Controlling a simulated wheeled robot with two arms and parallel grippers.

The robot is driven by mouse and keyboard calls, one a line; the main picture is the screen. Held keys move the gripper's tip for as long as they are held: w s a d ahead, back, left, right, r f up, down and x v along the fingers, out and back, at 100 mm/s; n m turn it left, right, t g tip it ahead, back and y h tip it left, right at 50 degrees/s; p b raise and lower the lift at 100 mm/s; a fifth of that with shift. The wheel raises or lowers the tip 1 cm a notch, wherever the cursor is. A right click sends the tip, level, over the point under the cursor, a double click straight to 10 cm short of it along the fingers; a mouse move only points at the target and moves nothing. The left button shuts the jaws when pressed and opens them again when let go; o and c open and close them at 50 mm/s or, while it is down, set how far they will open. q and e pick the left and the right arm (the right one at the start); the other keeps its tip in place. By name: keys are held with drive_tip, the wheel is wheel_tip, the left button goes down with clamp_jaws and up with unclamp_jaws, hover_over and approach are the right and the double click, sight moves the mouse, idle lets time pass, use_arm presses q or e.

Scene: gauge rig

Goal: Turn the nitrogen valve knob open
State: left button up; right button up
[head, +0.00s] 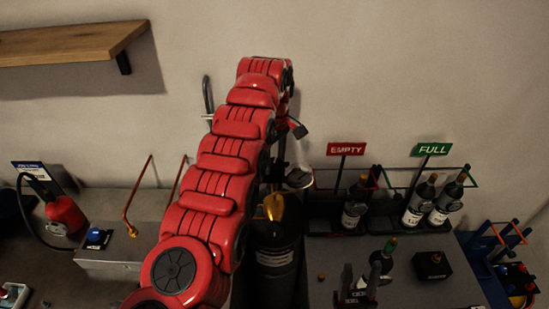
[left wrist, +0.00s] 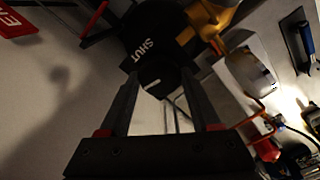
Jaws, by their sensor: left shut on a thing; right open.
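The black valve knob (left wrist: 165,78) shows in the left wrist view, with a short white mark on its face. The black plate behind it carries the word SHUT (left wrist: 143,50). A yellow valve body (left wrist: 208,18) is beside it; it also shows in the head view (head: 273,207) on top of the dark cylinder (head: 275,262). My left gripper (left wrist: 165,88) has its fingers on either side of the knob and is shut on it. In the head view my red arm largely hides that gripper and the knob. My right gripper (head: 357,282) is open and low over the bench.
A bottle with a green cap (head: 382,262) stands close to my right gripper, beside a black box (head: 432,265). Racks under the EMPTY sign (head: 346,149) and the FULL sign (head: 432,149) hold bottles. A wooden shelf (head: 70,43) hangs at upper left.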

use_arm(q)
drive_tip(key=shift+n, duration=1.1)
drive_tip(key=o, duration=1.4)
drive_tip(key=shift+c, duration=0.2)
